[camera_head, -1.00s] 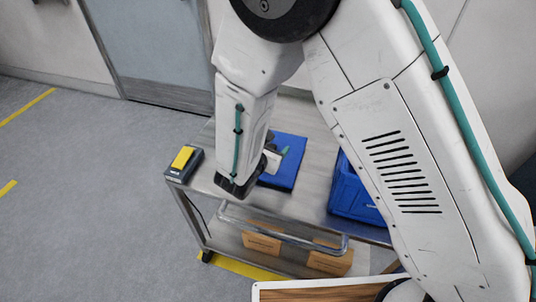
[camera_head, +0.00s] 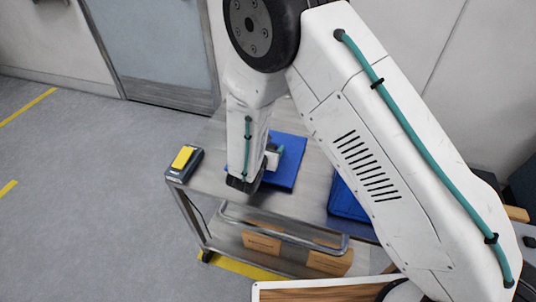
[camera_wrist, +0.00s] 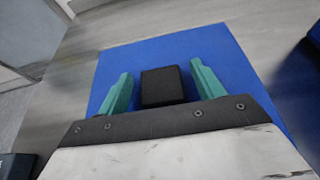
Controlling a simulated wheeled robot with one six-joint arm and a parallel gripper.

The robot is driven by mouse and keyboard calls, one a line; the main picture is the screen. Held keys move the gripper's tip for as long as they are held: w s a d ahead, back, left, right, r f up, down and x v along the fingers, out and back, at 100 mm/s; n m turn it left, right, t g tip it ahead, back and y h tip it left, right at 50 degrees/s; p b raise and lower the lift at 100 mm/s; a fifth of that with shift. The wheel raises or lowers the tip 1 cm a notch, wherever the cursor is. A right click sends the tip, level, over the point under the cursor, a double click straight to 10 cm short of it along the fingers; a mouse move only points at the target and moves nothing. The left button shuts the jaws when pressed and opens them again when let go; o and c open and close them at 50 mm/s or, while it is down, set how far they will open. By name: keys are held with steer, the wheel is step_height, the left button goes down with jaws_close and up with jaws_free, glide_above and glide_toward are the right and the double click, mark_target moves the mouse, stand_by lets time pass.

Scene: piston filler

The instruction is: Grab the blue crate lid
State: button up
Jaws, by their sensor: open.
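The blue crate lid (camera_head: 289,174) lies flat on the top of the metal cart. In the wrist view the lid (camera_wrist: 225,65) fills the middle of the picture. A black block (camera_wrist: 162,86), seemingly a handle on the lid, shows between the two teal fingers. My gripper (camera_wrist: 162,75) is open, with one finger on each side of the block and gaps between. In the head view my gripper (camera_head: 277,152) is over the lid, and my arm hides part of the lid. Whether the fingers touch the lid cannot be told.
A blue crate (camera_head: 345,201) stands right of the lid, partly behind my arm. A dark device with a yellow top (camera_head: 183,160) sits at the cart's left corner. The cart (camera_head: 212,150) has a front rail and cardboard boxes (camera_head: 262,243) below. Floor at left is clear.

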steer(key=c, duration=1.2)
steer(key=shift+r, duration=0.15)
